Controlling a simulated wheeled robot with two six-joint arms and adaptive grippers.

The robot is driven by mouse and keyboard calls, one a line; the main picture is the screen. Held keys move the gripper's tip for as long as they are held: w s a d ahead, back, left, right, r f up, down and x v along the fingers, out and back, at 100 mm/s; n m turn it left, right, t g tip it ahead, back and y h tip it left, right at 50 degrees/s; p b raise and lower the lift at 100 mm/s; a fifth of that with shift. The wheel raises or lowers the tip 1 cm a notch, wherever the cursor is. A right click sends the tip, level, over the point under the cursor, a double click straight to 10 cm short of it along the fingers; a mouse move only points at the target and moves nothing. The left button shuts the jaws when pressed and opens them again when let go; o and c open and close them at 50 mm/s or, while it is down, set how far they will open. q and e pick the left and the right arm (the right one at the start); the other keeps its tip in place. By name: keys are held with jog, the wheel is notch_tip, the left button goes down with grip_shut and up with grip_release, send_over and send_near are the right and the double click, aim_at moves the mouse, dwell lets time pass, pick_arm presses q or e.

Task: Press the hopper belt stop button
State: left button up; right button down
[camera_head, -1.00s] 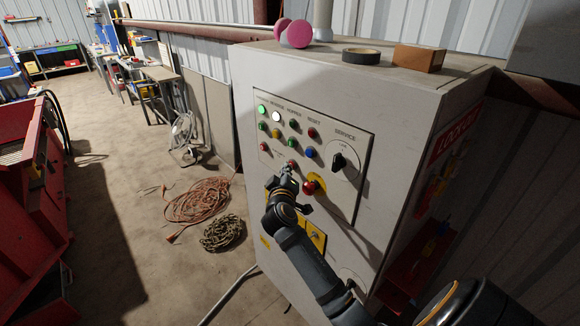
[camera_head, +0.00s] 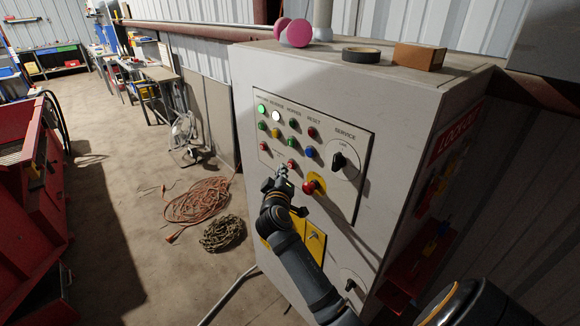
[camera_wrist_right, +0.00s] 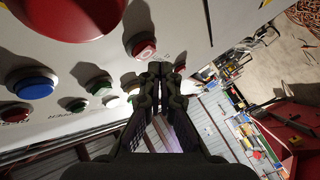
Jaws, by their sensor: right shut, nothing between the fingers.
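The hopper belt stop button appears to be the red button (camera_head: 292,165) low in the hopper column of the control panel (camera_head: 345,195). It shows in the wrist view as a red button (camera_wrist_right: 142,46) just beyond my fingertips, on the left. My right gripper (camera_head: 281,172) is shut and empty, just left of and below this button. Its fingers (camera_wrist_right: 160,72) show together in the wrist view. They look apart from the button, but the exact gap to the panel is unclear. My left gripper is not in view.
A red mushroom button (camera_head: 309,188) on a yellow plate sits close right of my gripper. A blue button (camera_head: 311,153) and a green button (camera_head: 294,142) are above. A black service knob (camera_head: 339,160) is further right. Coiled cable (camera_head: 198,200) lies on the floor.

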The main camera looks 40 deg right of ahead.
jog(key=shift+a, duration=0.1)
jog(key=shift+s+a+b, duration=0.15)
jog(key=shift+a+b, duration=0.2)
jog(key=shift+a, duration=0.9)
jog(key=shift+s+a+b, duration=0.1)
jog(key=shift+a+b, duration=0.2)
jog(key=shift+a, duration=0.9)
